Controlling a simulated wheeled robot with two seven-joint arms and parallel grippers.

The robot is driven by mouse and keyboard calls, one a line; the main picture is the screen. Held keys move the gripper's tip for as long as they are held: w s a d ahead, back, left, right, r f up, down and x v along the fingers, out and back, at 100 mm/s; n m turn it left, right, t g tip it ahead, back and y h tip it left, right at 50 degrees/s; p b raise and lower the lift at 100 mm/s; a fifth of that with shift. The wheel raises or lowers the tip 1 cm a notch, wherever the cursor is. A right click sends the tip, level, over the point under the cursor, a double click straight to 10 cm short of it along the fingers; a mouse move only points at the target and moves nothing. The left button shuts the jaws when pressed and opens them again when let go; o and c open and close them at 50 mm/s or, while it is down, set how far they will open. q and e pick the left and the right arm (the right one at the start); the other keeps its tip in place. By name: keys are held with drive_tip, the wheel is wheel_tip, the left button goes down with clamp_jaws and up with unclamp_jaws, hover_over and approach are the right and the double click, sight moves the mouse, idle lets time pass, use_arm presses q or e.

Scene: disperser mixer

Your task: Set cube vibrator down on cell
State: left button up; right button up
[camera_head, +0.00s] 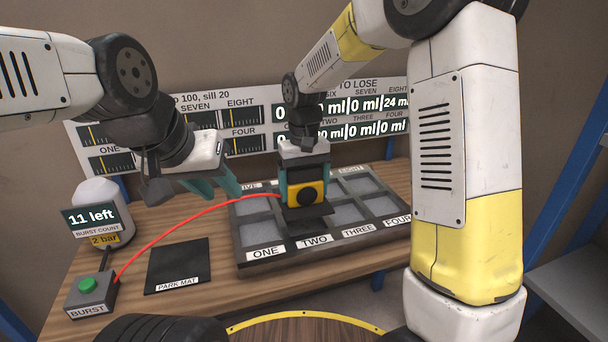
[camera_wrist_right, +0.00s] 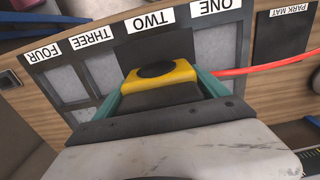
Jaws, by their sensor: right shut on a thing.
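The cube vibrator (camera_head: 304,194) is a yellow and black block with a red hose. It also shows in the right wrist view (camera_wrist_right: 160,74). My right gripper (camera_head: 303,182) is shut on it, with teal fingers on both sides. It is over the tray of cells (camera_head: 277,256), around cell TWO. A dark square plate (camera_head: 308,214) shows below it; I cannot tell whether the vibrator touches the tray. Most of cell TWO (camera_head: 312,240) is hidden. My left gripper (camera_head: 216,190) is open and empty, left of the tray, with its teal fingers apart.
A black park mat (camera_head: 177,266) lies bare left of the tray. A BURST button box (camera_head: 90,294) and a white tank (camera_head: 98,204) stand farther left. The red hose (camera_head: 170,225) arches over the mat. Gauge panels (camera_head: 345,108) stand behind.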

sight(304, 205)
drive_tip(key=shift+f, duration=1.3)
drive_tip(key=shift+f, duration=1.15)
idle(0.6)
drive_tip(key=o, duration=2)
drive_tip(key=shift+f, duration=0.1)
drive_tip(key=shift+c, duration=0.2)
drive_tip(key=shift+r, duration=3.95)
